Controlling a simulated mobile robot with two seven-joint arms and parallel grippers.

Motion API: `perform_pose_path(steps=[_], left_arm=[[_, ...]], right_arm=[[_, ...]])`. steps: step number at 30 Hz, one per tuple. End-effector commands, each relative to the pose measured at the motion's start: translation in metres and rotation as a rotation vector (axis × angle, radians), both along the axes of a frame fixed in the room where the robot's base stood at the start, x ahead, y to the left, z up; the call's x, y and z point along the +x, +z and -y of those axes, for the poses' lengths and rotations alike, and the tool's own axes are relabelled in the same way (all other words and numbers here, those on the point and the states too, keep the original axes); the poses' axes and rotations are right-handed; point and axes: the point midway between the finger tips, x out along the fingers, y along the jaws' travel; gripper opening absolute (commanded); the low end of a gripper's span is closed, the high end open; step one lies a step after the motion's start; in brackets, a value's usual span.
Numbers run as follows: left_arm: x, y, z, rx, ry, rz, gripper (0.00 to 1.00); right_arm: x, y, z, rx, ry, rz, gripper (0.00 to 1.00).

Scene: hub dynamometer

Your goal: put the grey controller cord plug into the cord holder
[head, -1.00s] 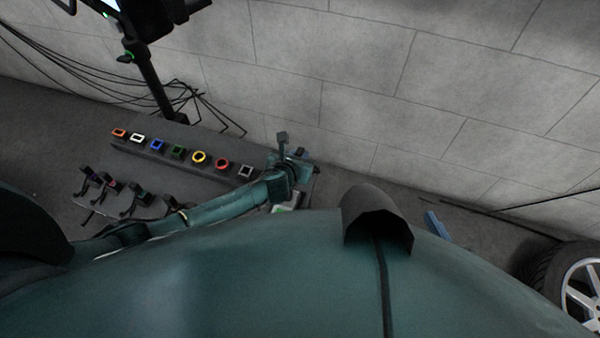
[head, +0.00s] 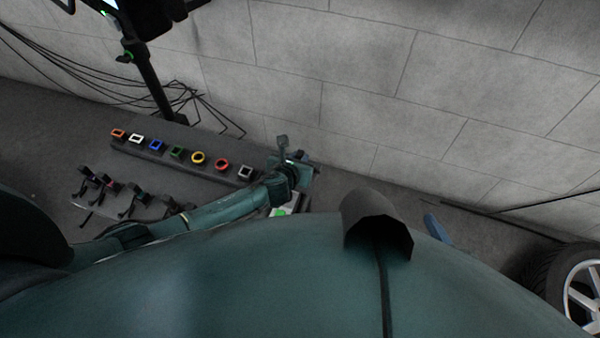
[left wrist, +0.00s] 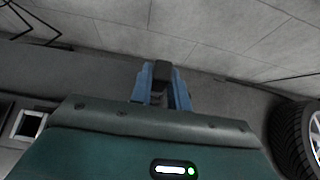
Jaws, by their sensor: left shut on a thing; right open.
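My left gripper (head: 291,157) reaches in from the left, beyond the right end of a dark rail. In the left wrist view its blue fingers (left wrist: 162,98) are shut on a small dark grey block, which looks like the grey plug (left wrist: 162,73). The plug (head: 282,141) stands up from the gripper in the head view, clear of the rail. The rail's last square socket has a grey rim (head: 245,172) and looks like the cord holder; a pale square frame (left wrist: 29,124) shows at the left wrist view's left edge. Of my right gripper only a blue fingertip (head: 437,227) shows; the rest is hidden.
The dark rail (head: 165,160) carries several coloured square and round sockets. Several dark plugs with cords (head: 110,192) lie in front of it. A block wall (head: 360,90) runs behind. A screen stand (head: 150,85) with loose cables is behind left; a wheel (head: 575,285) is at right.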

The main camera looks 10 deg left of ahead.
Motion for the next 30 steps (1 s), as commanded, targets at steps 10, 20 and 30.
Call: perform_pose_path(steps=[10,20,30], left_arm=[[0.000,-0.012,0.000,0.000,0.000,0.001,0.00],[0.000,-0.018,0.000,0.000,0.000,0.001,0.00],[0.000,-0.018,0.000,0.000,0.000,0.001,0.38]], right_arm=[[0.000,-0.010,0.000,0.000,0.000,0.000,0.43],[0.000,-0.014,0.000,0.000,0.000,0.000,0.43],[0.000,-0.014,0.000,0.000,0.000,0.000,0.43]])
